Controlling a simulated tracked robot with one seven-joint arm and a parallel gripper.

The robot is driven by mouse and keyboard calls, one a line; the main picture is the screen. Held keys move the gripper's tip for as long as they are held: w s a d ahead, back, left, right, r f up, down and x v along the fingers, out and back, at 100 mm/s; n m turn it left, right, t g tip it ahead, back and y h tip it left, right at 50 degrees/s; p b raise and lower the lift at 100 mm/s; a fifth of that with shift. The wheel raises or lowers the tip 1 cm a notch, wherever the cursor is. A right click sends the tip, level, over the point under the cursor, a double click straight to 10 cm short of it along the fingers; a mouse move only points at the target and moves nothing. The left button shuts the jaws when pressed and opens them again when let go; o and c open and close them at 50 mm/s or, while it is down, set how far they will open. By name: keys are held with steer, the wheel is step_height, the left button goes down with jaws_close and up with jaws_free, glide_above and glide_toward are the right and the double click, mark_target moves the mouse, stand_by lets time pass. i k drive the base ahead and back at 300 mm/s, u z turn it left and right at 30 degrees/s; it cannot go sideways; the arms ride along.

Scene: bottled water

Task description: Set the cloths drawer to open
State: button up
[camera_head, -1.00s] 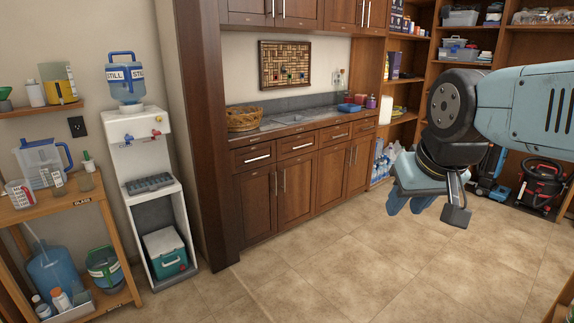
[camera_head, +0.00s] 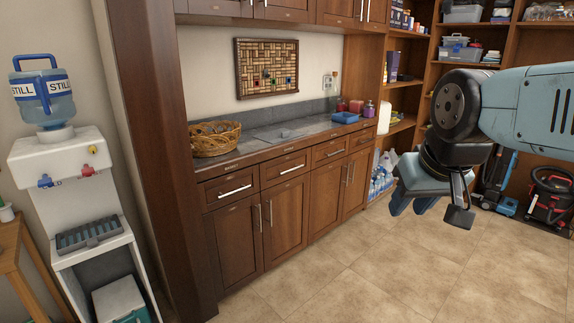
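A row of several wooden drawers runs under the counter, all shut flush, with bar handles. The near left drawer (camera_head: 228,188), the second drawer (camera_head: 284,168), the third drawer (camera_head: 330,151) and the far right drawer (camera_head: 361,137) show. Small labels above them are too small to read, so I cannot tell which is the cloths drawer. My gripper (camera_head: 430,207) hangs at the right, pointing down, apart from the drawers and over the floor in the picture. It appears to hold nothing.
A dark wooden post (camera_head: 150,150) stands left of the cabinets. Beyond it is a water dispenser (camera_head: 65,160). A basket (camera_head: 214,138) sits on the counter (camera_head: 250,155). A red vacuum (camera_head: 549,195) stands at right. The floor (camera_head: 340,270) before the cabinets is clear.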

mark_target(322, 153)
steer(key=i, duration=3.1)
steer(key=u, duration=0.05)
